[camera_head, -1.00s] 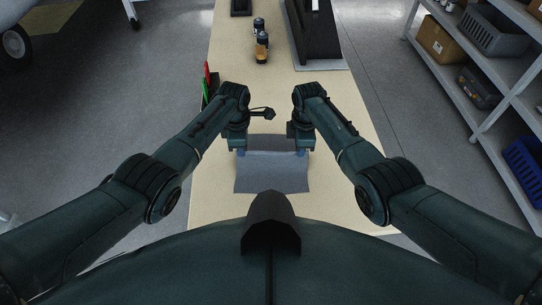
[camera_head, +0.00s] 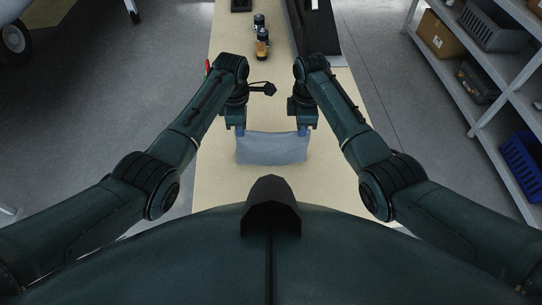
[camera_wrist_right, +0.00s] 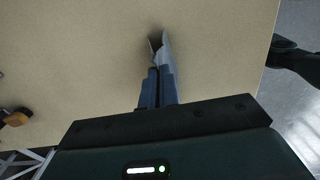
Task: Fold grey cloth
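The grey cloth (camera_head: 271,149) shows as a blue-grey band stretched between my two grippers over the table. My left gripper (camera_head: 238,131) is at its far left corner and my right gripper (camera_head: 302,130) at its far right corner. Both look shut on the cloth. In the right wrist view the right gripper's fingers (camera_wrist_right: 158,80) are close together, with the cloth (camera_wrist_right: 160,48) seen nearly edge-on beyond their tips. I cannot tell whether its lower edge touches the table.
The pale table (camera_head: 225,187) is bare around the cloth. Farther back are small dark-and-orange bottles (camera_head: 262,45) and a large black case (camera_head: 318,30). Red and green items (camera_head: 207,69) are partly hidden behind my left arm. Shelving (camera_head: 490,100) stands at right.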

